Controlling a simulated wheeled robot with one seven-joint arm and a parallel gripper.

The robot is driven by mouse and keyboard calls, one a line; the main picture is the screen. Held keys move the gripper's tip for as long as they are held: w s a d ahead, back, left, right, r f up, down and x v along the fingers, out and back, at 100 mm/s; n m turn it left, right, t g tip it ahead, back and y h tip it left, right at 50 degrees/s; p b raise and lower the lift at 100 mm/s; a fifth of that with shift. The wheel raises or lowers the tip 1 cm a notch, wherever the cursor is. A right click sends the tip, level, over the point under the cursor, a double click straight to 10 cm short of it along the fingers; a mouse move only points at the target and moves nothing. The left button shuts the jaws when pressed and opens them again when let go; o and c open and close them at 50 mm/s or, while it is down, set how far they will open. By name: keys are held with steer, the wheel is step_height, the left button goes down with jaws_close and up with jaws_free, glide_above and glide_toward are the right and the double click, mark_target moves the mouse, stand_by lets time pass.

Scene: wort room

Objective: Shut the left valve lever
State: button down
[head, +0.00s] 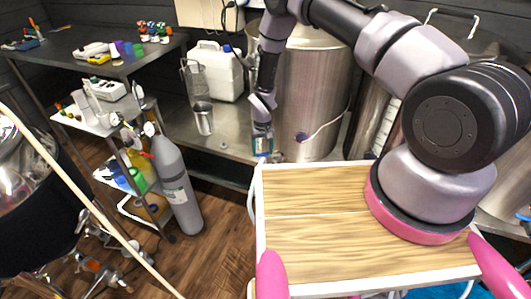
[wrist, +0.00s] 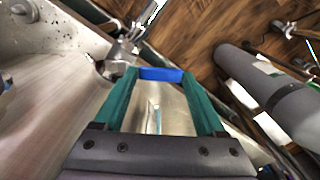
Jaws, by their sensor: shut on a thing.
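The blue valve lever (wrist: 160,74) lies across between the tips of my gripper's green fingers in the wrist view. My gripper (head: 263,147) is shut on it, low in front of the big steel kettle (head: 318,90) in the head view. A shiny metal valve body (wrist: 118,58) shows just beyond the left finger in the wrist view. In the head view my gripper hides most of the lever, and I cannot tell its exact angle to the valve there.
A grey gas cylinder (head: 177,185) stands on the floor at left.

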steer(key=shift+w+d+m, duration=0.1)
steer(key=shift+w+m, duration=0.5)
steer(key=shift+m, duration=0.5)
steer(key=shift+w+d+m, duration=0.1)
steer(key=shift+w+m, duration=0.5)
steer(key=shift+m, duration=0.5)
steer(key=shift+w+m, duration=0.6)
steer(key=shift+m, duration=0.5)
jaws_free()
steer(key=shift+r, duration=0.15)
step_height(320, 180, up, 11)
steer(key=shift+f, duration=0.2)
